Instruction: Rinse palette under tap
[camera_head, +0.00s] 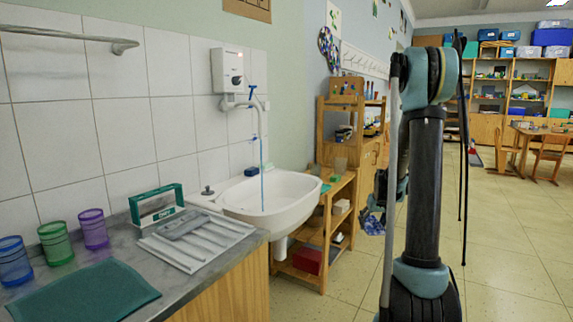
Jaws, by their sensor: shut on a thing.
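The white sink (291,207) is on the tiled wall left of centre. Its tap (243,102) has a blue handle, under a white wall unit (228,70). A thin blue stream (262,175) runs straight down from the spout into the basin. My gripper (374,203) is low behind my arm, right of the sink and apart from it. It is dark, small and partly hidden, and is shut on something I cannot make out. A blue-and-white patch (374,226) shows just below it; I cannot tell if it is held.
A ribbed grey drainboard (184,258) lies on the counter left of the sink, beside a green-framed holder (157,204). Several coloured cups (57,243) and a teal mat (85,296) are further left. A wooden shelf (313,270) stands right of the sink. Open floor (510,240) lies right.

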